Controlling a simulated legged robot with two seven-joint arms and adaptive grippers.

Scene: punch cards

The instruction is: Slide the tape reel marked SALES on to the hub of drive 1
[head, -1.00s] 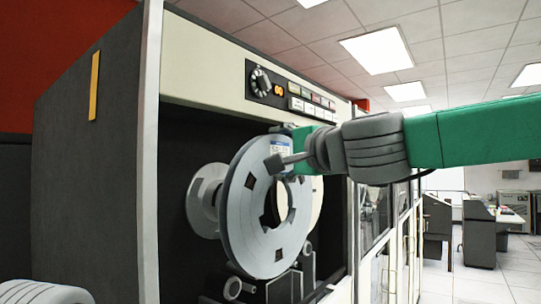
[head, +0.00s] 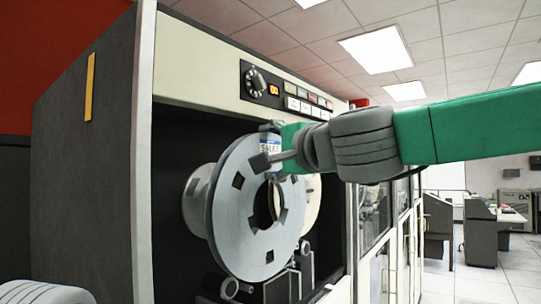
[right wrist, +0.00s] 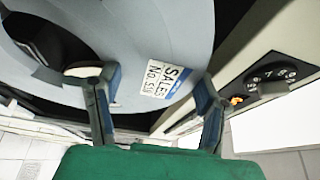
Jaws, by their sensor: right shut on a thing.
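The grey tape reel (head: 228,232) hangs upright in the open front of the drive cabinet. Its white and blue label (head: 271,146) reads SALES and also shows in the right wrist view (right wrist: 166,80). My right gripper (head: 268,152) is shut on the reel's upper edge, beside the label; its two fingers (right wrist: 155,82) show in the right wrist view. A grey round hub part (head: 195,198) shows behind the reel's left edge, largely hidden by the reel. I cannot tell whether the reel touches it. My left gripper is not in view.
The cabinet's cream panel above the bay carries a dark knob (head: 254,82) and a row of label buttons (head: 306,106). A cream disc (head: 312,205) sits behind the reel at right. Dark fittings (head: 290,285) stand below it. Desks (head: 480,235) stand far right.

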